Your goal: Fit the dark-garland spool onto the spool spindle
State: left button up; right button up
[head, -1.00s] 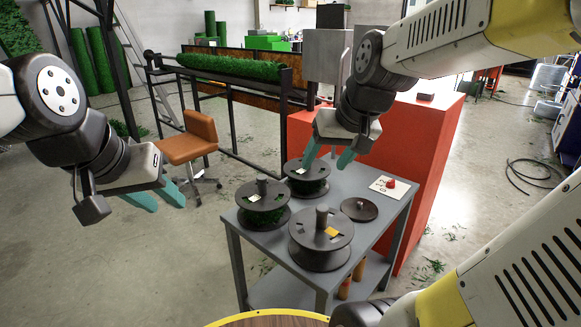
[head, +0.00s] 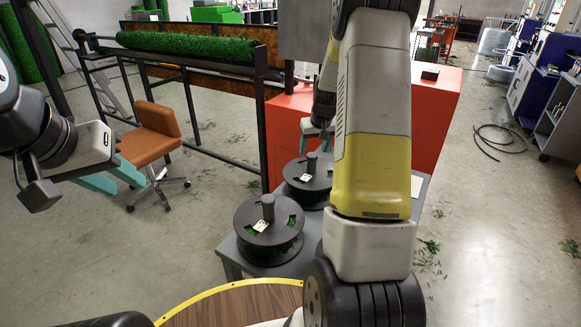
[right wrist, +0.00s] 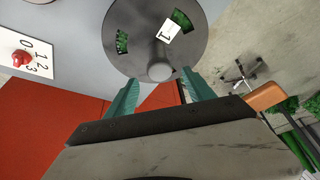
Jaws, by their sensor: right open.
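Two black-flanged spools with green garland show on the grey table in the head view: a nearer one (head: 267,230) and a farther one (head: 308,180), each with a white label. A spool labelled "1" (right wrist: 150,30) fills the top of the right wrist view, its round hub end facing the camera. My left gripper (head: 128,184) is open and empty, left of the table. I cannot make out the spindle or which garland is darker.
A red cabinet (head: 435,120) stands behind the table. A card with a red knob (right wrist: 22,58) lies on the table. An orange chair (head: 150,140) and a black frame holding a green roll (head: 185,45) stand at left. My right arm hides the table's right part.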

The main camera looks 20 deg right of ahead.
aim_at(311, 160)
jog(key=x, duration=0.7)
jog(key=shift+s+f, duration=0.1)
jog(key=shift+f, duration=0.1)
grip_shut()
